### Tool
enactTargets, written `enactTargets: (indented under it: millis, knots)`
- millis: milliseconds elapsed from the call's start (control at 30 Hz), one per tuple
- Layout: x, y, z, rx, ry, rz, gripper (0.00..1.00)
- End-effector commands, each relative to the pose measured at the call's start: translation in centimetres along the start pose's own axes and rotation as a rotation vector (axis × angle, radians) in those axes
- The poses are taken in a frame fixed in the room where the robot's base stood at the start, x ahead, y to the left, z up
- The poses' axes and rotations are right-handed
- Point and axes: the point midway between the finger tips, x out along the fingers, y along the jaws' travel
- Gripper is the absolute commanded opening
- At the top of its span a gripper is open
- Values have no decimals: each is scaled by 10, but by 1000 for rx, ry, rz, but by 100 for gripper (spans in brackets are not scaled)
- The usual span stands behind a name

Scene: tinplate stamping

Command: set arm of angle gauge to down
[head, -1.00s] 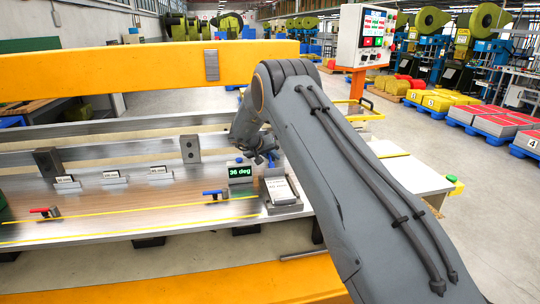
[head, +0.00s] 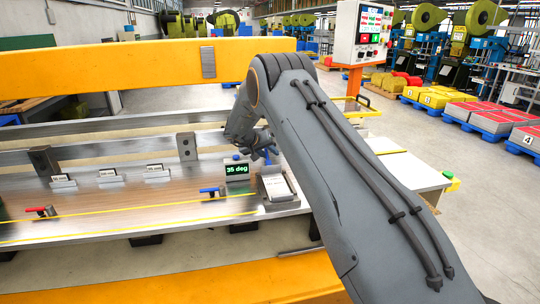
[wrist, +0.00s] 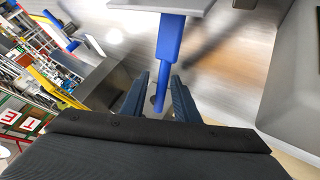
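The angle gauge's display (head: 237,170) reads 35 deg in green. The gauge's blue arm (wrist: 171,45) runs down the middle of the wrist view, with its narrower end between my fingers. My gripper (wrist: 160,82) has its two dark fingers apart, one on each side of the blue arm. The right finger looks very close to the arm or touching it; a gap shows at the left finger. In the head view my gripper (head: 262,153) is just behind the display, and my arm partly hides the gauge there.
A grey box with a white sloped face (head: 277,187) stands right of the display. A blue-handled clamp (head: 211,192) and a red-handled one (head: 42,211) sit on the metal bench (head: 110,236). Several small label stands are behind. An orange beam (head: 130,68) crosses beyond.

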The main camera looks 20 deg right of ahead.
Motion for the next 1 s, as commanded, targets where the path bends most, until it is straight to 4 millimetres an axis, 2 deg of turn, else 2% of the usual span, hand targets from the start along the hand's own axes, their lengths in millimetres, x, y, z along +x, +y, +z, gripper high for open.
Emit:
enactTargets:
  millis: [433,600,833,867,1000]
  knots:
    - [-62,-1,0,-1,2,-2,28]
    - [-71,-1,0,-1,1,-1,28]
    - [-72,0,0,-1,0,0,28]
    - [-72,0,0,-1,0,0,26]
    - [-74,3,-4,6,20,-6,3]
